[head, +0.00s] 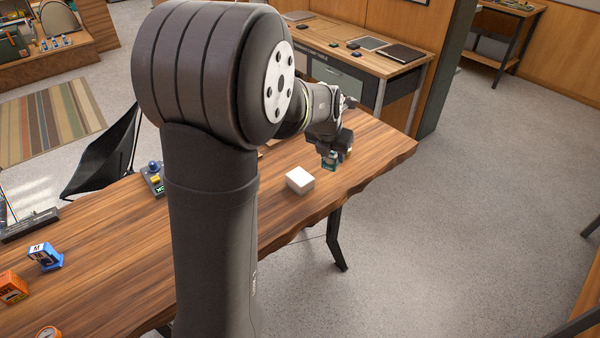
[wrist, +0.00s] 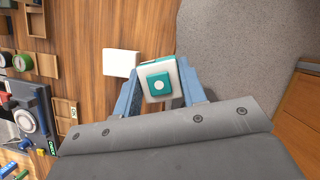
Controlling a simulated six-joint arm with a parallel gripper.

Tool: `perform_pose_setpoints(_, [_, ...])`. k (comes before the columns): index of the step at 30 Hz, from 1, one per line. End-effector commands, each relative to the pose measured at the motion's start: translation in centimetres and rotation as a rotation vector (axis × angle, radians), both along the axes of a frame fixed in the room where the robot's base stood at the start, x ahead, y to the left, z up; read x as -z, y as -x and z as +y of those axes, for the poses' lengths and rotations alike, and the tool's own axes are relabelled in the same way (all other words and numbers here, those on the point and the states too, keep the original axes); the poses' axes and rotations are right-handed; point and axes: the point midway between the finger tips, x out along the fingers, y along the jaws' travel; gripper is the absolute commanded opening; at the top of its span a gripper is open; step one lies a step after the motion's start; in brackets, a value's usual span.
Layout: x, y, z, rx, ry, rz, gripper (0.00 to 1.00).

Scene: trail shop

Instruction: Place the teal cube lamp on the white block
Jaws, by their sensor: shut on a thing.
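The teal cube lamp (wrist: 159,83) is between the two blue fingers of my gripper (wrist: 162,92) in the wrist view. It shows a pale face with a teal square and a white dot. In the head view my gripper (head: 330,152) is shut on the lamp (head: 330,161), near the right end of the wooden table. The white block (head: 300,180) stands on the table to the lower left of the lamp there. In the wrist view the white block (wrist: 121,63) is left of the lamp, apart from it. The lamp's sides are partly hidden by the fingers.
The wooden table (head: 370,165) has a wavy front edge, with bare floor beyond it. A blue item (head: 45,257) and an orange item (head: 12,287) stand at its left end. In the wrist view a wooden tray (wrist: 38,64) and several small goods lie at left.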

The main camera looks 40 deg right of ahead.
Motion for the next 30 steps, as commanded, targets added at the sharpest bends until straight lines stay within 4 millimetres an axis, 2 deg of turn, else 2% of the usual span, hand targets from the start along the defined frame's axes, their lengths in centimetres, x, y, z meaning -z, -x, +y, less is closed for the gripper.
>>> perform_pose_setpoints(9, [4.2,-6.9,1.4,-0.007,-0.002,0.002,0.14])
perform_pose_setpoints(15, [6.2,-10.1,1.9,-0.003,-0.001,0.001,0.14])
perform_pose_setpoints(22, [7.3,-10.9,2.0,0.0,-0.001,0.0,0.14])
perform_pose_setpoints(27, [9.9,-10.8,2.1,-0.001,-0.002,0.002,0.14])
perform_pose_setpoints(30, [10.6,-10.8,2.0,-0.001,0.0,0.0,0.14])
